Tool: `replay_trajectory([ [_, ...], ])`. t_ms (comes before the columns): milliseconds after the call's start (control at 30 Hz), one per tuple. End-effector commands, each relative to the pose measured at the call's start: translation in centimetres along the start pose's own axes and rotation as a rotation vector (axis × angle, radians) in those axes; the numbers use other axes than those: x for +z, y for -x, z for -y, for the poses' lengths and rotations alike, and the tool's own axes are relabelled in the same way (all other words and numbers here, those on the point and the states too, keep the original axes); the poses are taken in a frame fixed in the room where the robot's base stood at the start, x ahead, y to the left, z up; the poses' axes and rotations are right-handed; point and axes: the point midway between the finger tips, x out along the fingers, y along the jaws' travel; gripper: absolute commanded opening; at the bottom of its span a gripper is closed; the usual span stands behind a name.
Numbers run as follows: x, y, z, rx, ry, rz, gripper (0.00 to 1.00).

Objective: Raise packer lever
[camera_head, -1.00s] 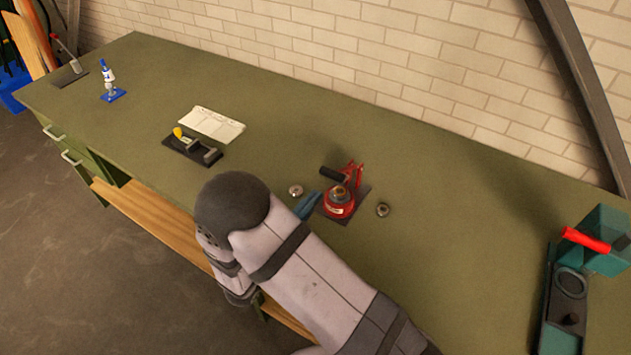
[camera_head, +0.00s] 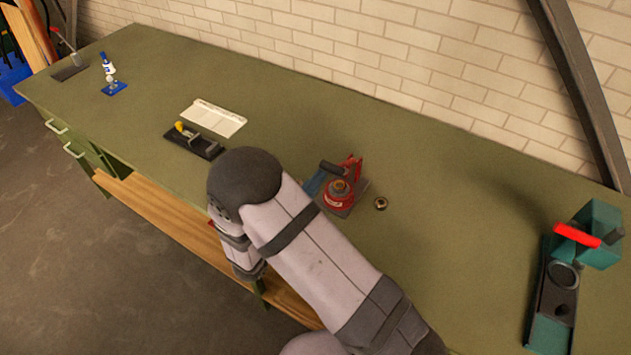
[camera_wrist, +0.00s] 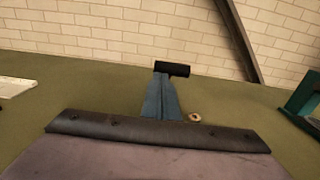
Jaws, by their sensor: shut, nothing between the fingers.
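A red device (camera_head: 338,194) stands on a dark plate near the middle of the bench in the head view, with a black-handled lever (camera_head: 333,169) at its top. No readable label tells whether this is the packer lever. My gripper (camera_head: 314,183) shows as a blue piece just left of the device, partly hidden by my arm. In the wrist view my blue gripper fingers (camera_wrist: 163,84) are shut with nothing between them. The black handle (camera_wrist: 173,68) lies across just beyond their tips; I cannot tell whether they touch. The fingers hide the red device there.
A yellow-tipped black mechanism (camera_head: 194,140) and a white sheet (camera_head: 213,117) lie left. A blue-and-white fitting (camera_head: 110,77) and a small lever plate (camera_head: 70,70) stand far left. A teal machine with a red handle (camera_head: 577,235) stands right. A small round part (camera_head: 381,203) lies beside the red device.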

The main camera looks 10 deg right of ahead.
Motion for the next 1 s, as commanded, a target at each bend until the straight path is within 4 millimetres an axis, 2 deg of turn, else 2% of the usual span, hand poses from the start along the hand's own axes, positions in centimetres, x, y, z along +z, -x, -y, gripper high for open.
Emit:
replay_trajectory([
  [267, 2.9, -1.4, 0.1, -0.003, -0.003, 0.002, 0.00],
  [600, 7.1, -5.0, 0.1, -0.005, -0.005, 0.003, 0.00],
  [1000, 9.8, -9.0, 0.1, -0.002, -0.003, 0.003, 0.00],
])
